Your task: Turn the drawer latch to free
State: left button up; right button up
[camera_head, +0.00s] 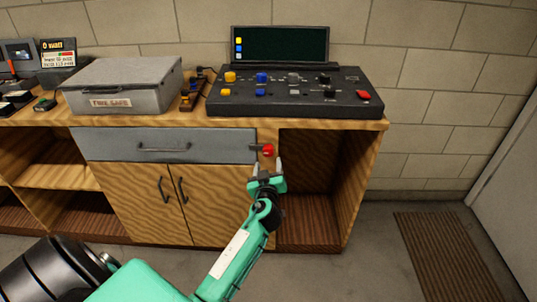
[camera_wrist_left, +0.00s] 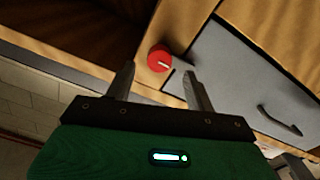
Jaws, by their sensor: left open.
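The drawer latch is a red knob (camera_head: 268,150) at the right end of the grey drawer (camera_head: 215,146), with a short dark bar reaching left onto the drawer front. In the left wrist view the red knob (camera_wrist_left: 159,58) has a pale mark and sits just beyond the fingertips. The grey drawer (camera_wrist_left: 240,80) is closed and has a dark handle. My left gripper (camera_head: 266,166) is open, its two fingers just below the knob and apart from it. In the left wrist view the open fingers (camera_wrist_left: 160,72) flank the knob with nothing between them. My right gripper is not in view.
A black control panel (camera_head: 295,105) and a grey case (camera_head: 125,83) stand on the wooden bench (camera_head: 230,124). Cabinet doors (camera_head: 150,195) are below the drawer. An open compartment (camera_head: 308,170) lies to the right of the knob. A brown mat (camera_head: 445,255) lies on the floor.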

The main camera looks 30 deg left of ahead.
aim_at(268, 154)
pick_arm(q)
jog(key=x, duration=0.6)
jog(key=shift+s, duration=0.1)
jog(key=shift+c, duration=0.2)
jog(key=c, duration=0.9)
